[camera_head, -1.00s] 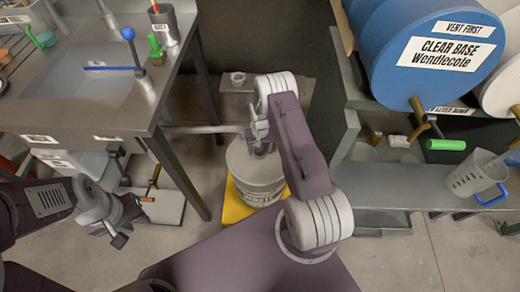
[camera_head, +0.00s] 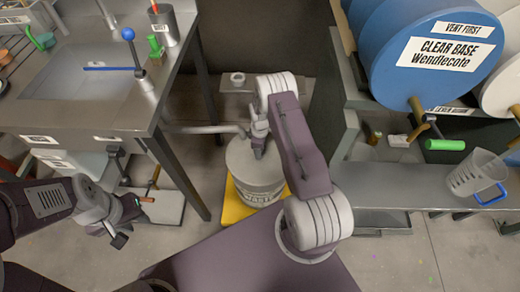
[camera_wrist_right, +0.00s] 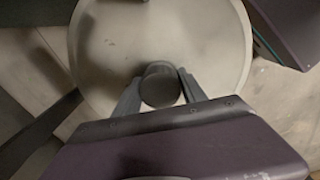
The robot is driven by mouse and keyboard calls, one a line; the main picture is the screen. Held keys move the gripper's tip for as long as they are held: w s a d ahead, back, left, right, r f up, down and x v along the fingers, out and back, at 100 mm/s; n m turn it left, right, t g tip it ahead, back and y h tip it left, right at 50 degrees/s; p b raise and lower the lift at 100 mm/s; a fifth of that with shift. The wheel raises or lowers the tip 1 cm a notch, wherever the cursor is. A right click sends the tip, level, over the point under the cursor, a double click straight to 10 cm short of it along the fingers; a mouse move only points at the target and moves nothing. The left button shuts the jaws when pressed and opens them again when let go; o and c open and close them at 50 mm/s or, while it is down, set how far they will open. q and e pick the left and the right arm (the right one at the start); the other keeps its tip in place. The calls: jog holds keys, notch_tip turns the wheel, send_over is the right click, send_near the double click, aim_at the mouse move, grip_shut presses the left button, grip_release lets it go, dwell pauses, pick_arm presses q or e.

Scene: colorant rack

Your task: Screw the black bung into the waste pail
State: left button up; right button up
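The waste pail (camera_head: 255,180) is a pale round drum with a WASTE label, upright in the middle of the head view. Its flat pale top (camera_wrist_right: 205,50) fills much of the right wrist view. My right gripper (camera_head: 258,152) points down over the pail top. In the right wrist view its two fingers (camera_wrist_right: 160,92) stand at either side of the round black bung (camera_wrist_right: 160,90) and appear shut on it. Whether the bung sits in the pail's opening is hidden. My left gripper (camera_head: 124,222) is empty at the lower left, away from the pail, its fingers apart.
The pail stands on a yellow base (camera_head: 236,208). A metal sink bench (camera_head: 100,122) is at left and a grey shelf (camera_head: 400,185) at right, with a clear jug (camera_head: 474,174) and a blue drum (camera_head: 420,50). A pipe (camera_head: 205,129) runs from the bench toward the pail.

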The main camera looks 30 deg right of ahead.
jog(key=c, duration=0.8)
jog(key=shift+o, duration=0.2)
jog(key=m, duration=1.3)
jog(key=shift+m, duration=0.4)
jog(key=o, duration=1.3)
jog(key=n, duration=0.3)
jog(key=shift+n, duration=0.4)
jog(key=n, duration=0.4)
jog(key=shift+n, duration=0.3)
jog(key=n, duration=0.5)
